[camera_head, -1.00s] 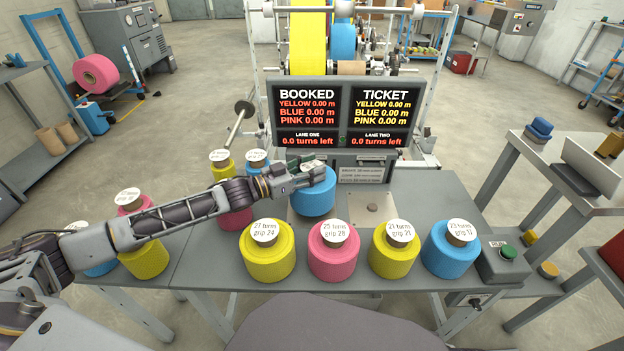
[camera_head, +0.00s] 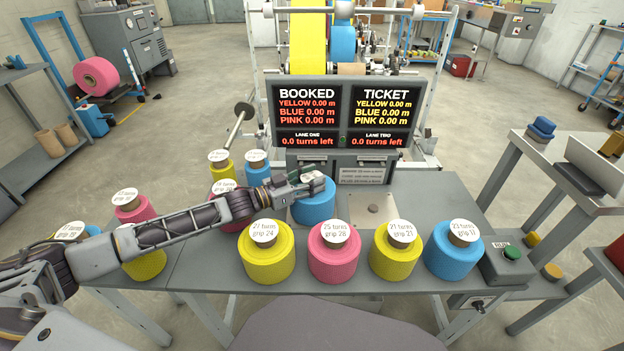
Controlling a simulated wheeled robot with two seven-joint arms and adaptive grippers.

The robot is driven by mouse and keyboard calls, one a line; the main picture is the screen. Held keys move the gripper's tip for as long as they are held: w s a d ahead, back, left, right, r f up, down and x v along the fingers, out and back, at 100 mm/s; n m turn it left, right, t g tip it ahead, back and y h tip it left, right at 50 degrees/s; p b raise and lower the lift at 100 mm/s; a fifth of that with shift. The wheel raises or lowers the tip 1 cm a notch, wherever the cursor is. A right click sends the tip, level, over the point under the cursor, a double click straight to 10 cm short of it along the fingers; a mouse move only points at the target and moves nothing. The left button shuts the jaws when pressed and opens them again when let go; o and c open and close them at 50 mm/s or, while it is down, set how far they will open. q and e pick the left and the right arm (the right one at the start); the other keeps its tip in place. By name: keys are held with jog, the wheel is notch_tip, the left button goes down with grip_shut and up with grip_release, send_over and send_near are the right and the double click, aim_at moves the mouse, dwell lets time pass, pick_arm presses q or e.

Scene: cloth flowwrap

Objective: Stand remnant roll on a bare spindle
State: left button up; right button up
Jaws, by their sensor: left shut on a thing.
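My left gripper (camera_head: 312,181) is shut on the top of a blue roll (camera_head: 315,208). The roll is upright, at or just above the table at its middle back; whether its base touches is hard to tell. Any spindle under it is hidden. To its right lies a flat metal plate with a small stub (camera_head: 373,209), with no roll on it. A front row holds a yellow roll (camera_head: 267,256), a pink roll (camera_head: 334,257), another yellow roll (camera_head: 396,257) and another blue roll (camera_head: 453,256), all with labelled tops. My right gripper is not in view.
Behind my left arm stand a small yellow roll (camera_head: 221,172), a blue one (camera_head: 257,174) and partly hidden pink ones. More rolls stand at the left table end. The display (camera_head: 345,115) rises behind the table.

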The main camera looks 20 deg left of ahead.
pick_arm(q)
jog(key=o, duration=1.4)
jog(key=shift+s+a+r, duration=0.1)
